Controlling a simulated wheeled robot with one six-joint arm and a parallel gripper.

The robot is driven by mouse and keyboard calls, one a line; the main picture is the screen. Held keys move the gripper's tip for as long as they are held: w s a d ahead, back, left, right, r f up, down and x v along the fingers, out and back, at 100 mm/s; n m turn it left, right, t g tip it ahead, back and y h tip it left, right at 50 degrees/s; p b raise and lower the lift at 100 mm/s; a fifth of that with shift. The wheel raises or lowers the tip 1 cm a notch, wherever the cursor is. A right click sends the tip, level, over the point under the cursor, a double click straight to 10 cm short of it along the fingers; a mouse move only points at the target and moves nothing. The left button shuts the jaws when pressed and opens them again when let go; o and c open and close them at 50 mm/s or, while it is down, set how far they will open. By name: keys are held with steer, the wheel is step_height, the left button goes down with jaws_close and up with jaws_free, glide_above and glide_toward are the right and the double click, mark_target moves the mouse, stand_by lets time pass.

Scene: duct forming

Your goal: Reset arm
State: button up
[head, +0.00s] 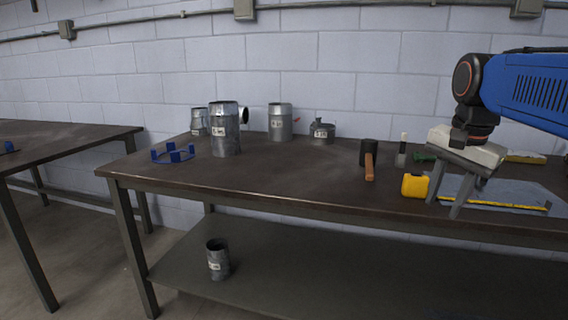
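My gripper (455,190) hangs at the right, above the front edge of the dark workbench (290,178). Its two grey fingers point down and stand apart, with nothing seen between them. My blue arm reaches in from the right edge. The gripper is just right of a yellow tape measure (415,185) and in front of a grey sheet (500,192); the picture does not show whether it touches either.
Several metal duct pieces (226,130) stand at the bench's left and back. A duct (217,258) stands on the lower shelf. The bench's middle front is clear.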

steer(key=s+a+f+n+t, duration=0.1)
steer(key=s+f+n, duration=0.4)
steer(key=f, duration=0.5)
steer(key=s+a+f+n+t, duration=0.1)
steer(key=s+a+f+n, duration=0.3)
steer(key=s+f, duration=0.6)
steer(key=shift+s+a+f+n, duration=0.15)
steer(key=shift+s+n, duration=0.05)
steer(key=shift+n, duration=0.9)
